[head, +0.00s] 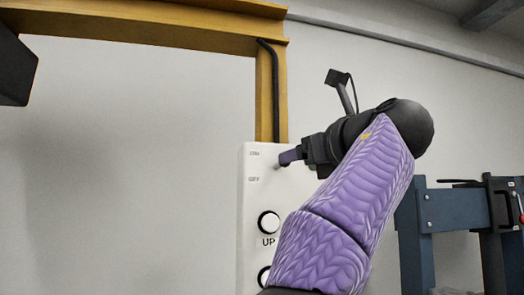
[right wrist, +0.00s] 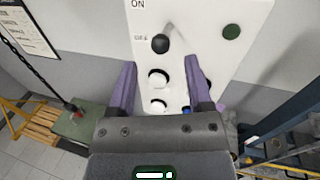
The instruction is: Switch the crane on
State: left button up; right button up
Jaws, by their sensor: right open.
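The crane's white control panel (head: 253,215) stands ahead, with ON and OFF labels and round buttons, one marked UP. In the right wrist view the panel (right wrist: 195,15) carries a lever switch with a dark round knob (right wrist: 160,44), which appears beside the OFF label. The lever's exact setting is hard to tell. My right gripper (head: 285,159) is at the panel's upper part, close to the ON and OFF labels. In the wrist view its purple fingers (right wrist: 160,64) are apart and empty, with the knob just beyond their tips. My left gripper is not in view.
A green round button (right wrist: 232,32) is right of the lever, and white buttons (right wrist: 158,76) lie below it. A yellow crane frame (head: 150,28) rises behind the panel. A blue steel frame (head: 455,210) stands at the right.

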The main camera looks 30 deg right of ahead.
jog(key=w+p, duration=0.1)
jog(key=w, duration=0.1)
jog(key=w+p, duration=0.1)
jog(key=w, duration=0.1)
jog(key=shift+w+r, duration=0.2)
jog(key=shift+w, duration=0.2)
jog(key=shift+w+f, duration=0.15)
jog(key=shift+w, duration=0.15)
jog(key=shift+c, duration=0.3)
grip_shut()
notch_tip(320, 180, up, 2)
jog(key=g+p, duration=0.3)
jog(key=p, duration=0.2)
jog(key=shift+w+m, duration=0.1)
jog(key=shift+m, duration=0.2)
jog(key=shift+g+p, duration=0.3)
jog(key=shift+p, duration=0.2)
jog(key=shift+f, duration=0.15)
